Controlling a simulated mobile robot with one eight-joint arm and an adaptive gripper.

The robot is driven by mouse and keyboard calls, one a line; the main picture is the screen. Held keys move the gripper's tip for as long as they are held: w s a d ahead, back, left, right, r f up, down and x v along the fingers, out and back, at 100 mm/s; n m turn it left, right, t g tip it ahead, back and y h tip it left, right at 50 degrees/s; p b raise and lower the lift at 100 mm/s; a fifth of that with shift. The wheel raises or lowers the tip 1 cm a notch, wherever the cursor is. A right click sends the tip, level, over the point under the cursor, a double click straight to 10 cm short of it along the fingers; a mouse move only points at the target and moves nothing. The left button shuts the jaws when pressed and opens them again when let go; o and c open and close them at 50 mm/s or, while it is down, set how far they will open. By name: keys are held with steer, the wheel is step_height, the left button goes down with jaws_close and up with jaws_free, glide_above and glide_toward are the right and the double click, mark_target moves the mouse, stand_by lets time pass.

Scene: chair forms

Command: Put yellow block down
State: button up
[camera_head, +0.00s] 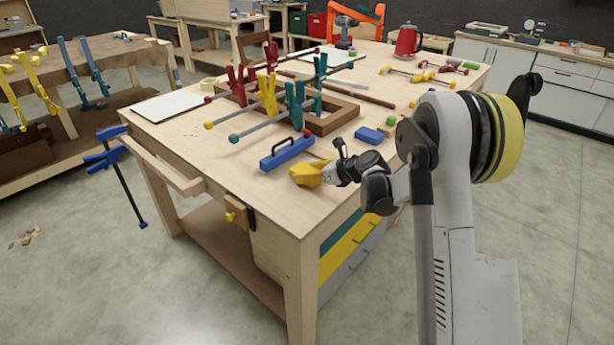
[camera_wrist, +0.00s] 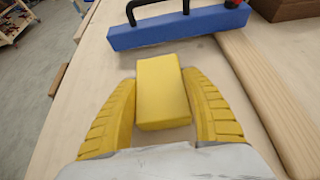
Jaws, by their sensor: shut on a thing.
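The yellow block (camera_wrist: 162,92) is between the two yellow ribbed fingers of my gripper (camera_wrist: 162,105) in the wrist view. My gripper is shut on it. In the head view my gripper (camera_head: 308,174) is low over the front part of the wooden workbench (camera_head: 250,195), just in front of a blue tool with a black handle. The block cannot be told apart from the yellow fingers there. Whether the block touches the bench top is not clear.
The blue tool (camera_head: 287,153) lies just beyond my gripper. A blue block (camera_head: 369,135) and a green block (camera_head: 391,121) are to the right. A wooden frame with clamps (camera_head: 332,122) stands behind. The bench top left of my gripper is clear.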

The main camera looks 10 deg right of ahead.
steer(key=shift+r, duration=0.1)
steer(key=shift+f, duration=0.2)
steer(key=o, duration=1.2)
steer(key=shift+o, duration=0.2)
steer(key=shift+r, duration=0.1)
steer(key=shift+r, duration=0.1)
